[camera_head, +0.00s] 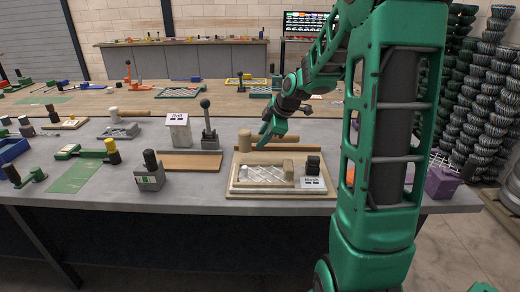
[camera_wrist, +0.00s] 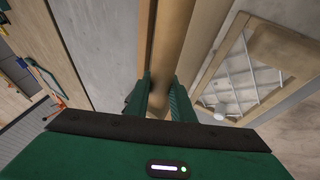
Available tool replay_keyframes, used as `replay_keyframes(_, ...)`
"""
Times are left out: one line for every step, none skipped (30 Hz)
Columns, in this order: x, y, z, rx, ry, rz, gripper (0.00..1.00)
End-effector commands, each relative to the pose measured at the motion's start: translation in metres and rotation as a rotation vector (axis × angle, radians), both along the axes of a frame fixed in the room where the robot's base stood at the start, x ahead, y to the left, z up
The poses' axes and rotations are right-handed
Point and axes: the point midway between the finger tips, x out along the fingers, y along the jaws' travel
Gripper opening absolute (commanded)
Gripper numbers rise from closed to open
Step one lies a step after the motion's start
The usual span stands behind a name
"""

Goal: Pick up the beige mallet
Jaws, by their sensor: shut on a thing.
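The beige mallet stands out by its pale round head (camera_head: 245,140), just behind the wooden tray on the grey table. Its handle runs to the right of the head. My gripper (camera_head: 266,136) is at the handle, close to the head. In the wrist view the brown wooden handle (camera_wrist: 173,42) passes between the two green fingers of my gripper (camera_wrist: 160,98), which are shut on it. The mallet is low over the table; I cannot tell whether it still touches it. The mallet's head is largely hidden behind my gripper in the wrist view.
The wooden tray (camera_head: 238,192) with wire mesh and a black block is close in front. A second pale mallet (camera_head: 113,114) lies farther left. My arm covers the table's right part.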

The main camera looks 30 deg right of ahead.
Motion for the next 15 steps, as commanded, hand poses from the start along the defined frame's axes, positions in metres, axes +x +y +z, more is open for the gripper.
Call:
replay_keyframes(-0.003,0.016,0.007,0.001,-0.003,0.009,0.0)
replay_keyframes(-0.005,0.023,0.011,0.001,-0.002,0.011,0.0)
replay_keyframes(-0.007,0.032,0.017,0.001,-0.002,0.011,0.0)
replay_keyframes(-0.009,0.038,0.02,0.001,-0.002,0.009,0.0)
replay_keyframes(-0.01,0.044,0.025,0.0,-0.003,0.009,0.0)
replay_keyframes(-0.012,0.053,0.03,0.001,-0.003,0.008,0.0)
replay_keyframes(-0.014,0.059,0.033,0.001,-0.004,0.009,0.0)
replay_keyframes(-0.015,0.065,0.037,0.001,-0.003,0.009,0.0)
replay_keyframes(-0.017,0.072,0.041,0.001,-0.002,0.009,0.0)
replay_keyframes(-0.019,0.077,0.044,0.0,-0.001,0.008,0.0)
replay_keyframes(-0.02,0.081,0.047,0.001,-0.001,0.007,0.0)
replay_keyframes(-0.021,0.087,0.05,0.002,-0.002,0.008,0.0)
replay_keyframes(-0.022,0.091,0.053,0.002,-0.002,0.008,0.0)
replay_keyframes(-0.023,0.094,0.055,0.003,-0.001,0.006,0.0)
replay_keyframes(-0.024,0.098,0.057,0.002,0.0,0.006,0.0)
